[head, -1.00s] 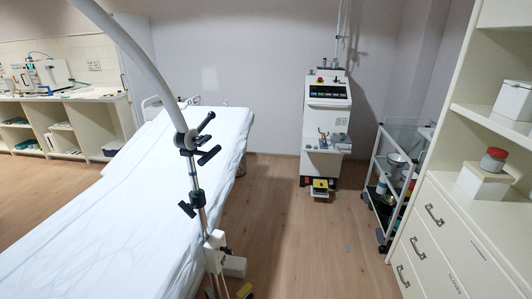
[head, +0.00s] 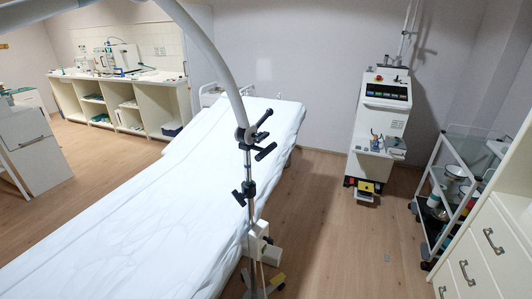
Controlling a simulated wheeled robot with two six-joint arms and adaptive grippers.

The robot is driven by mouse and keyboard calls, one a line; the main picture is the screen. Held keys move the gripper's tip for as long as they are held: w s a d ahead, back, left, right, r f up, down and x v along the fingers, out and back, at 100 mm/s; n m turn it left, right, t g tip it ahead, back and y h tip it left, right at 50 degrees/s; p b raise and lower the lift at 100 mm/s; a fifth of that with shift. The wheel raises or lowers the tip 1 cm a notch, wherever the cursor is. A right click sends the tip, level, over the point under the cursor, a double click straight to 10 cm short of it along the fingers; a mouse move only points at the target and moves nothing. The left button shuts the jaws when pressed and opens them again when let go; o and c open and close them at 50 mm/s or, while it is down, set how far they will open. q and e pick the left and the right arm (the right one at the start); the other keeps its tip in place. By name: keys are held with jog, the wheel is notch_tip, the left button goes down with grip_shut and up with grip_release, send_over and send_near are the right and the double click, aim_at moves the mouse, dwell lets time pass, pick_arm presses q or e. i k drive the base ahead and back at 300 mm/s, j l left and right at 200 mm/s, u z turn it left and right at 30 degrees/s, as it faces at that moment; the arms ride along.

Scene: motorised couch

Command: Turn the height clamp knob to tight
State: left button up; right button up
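A metal pole stand (head: 247,215) rises beside the couch and carries a thick grey curved arm (head: 217,65). Black clamps with handles sit on the pole: an upper joint (head: 262,137) where the curved arm meets the pole, and a lower black knob (head: 243,193) further down. Which of these is the height clamp knob I cannot tell for sure, nor whether it is tight. The stand's white lower housing (head: 257,241) is near the floor. Neither of my grippers is in view.
The couch (head: 130,215) with a white sheet fills the left middle. A white machine (head: 381,125) stands at the back right, with a glass-shelved trolley (head: 455,190) and white drawers (head: 480,255) at the right. Wooden floor (head: 330,240) is free right of the stand.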

aim_at(239, 197)
jog(key=k+j+u, duration=0.25)
jog(key=j+u, duration=0.2)
jog(key=j, duration=0.15)
jog(key=k+j+u, duration=0.25)
jog(key=j+u, duration=0.2)
jog(key=j, duration=0.25)
